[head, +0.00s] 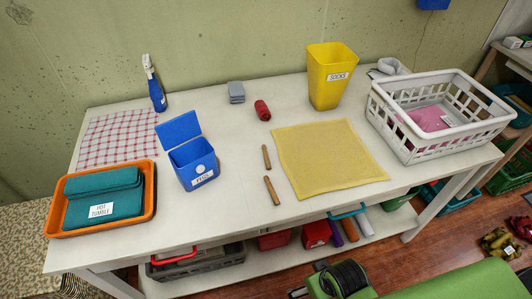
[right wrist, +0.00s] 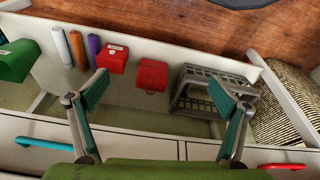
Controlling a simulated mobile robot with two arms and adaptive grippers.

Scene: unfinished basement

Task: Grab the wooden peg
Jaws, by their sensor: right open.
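Two wooden pegs lie on the white table, between the blue box and the yellow cloth. The farther peg (head: 266,156) points roughly away from me, and the nearer peg (head: 271,190) is slightly tilted in the same direction. A blue box (head: 195,172) labelled PEGS stands open-lidded to their left. My right gripper (right wrist: 158,85) is open and empty in the right wrist view, with the shelf below the table showing past its fingers. No peg shows in that view. In the head view, part of my right arm shows at the bottom edge, in front of the table. My left gripper is not in view.
An orange tray (head: 50,228) with teal cloths is at the left. A yellow SOCKS bin (head: 328,85), a red roll (head: 262,110) and a grey stack (head: 236,92) stand behind the pegs. A white basket (head: 405,150) is at the right. The yellow cloth (head: 328,160) lies flat.

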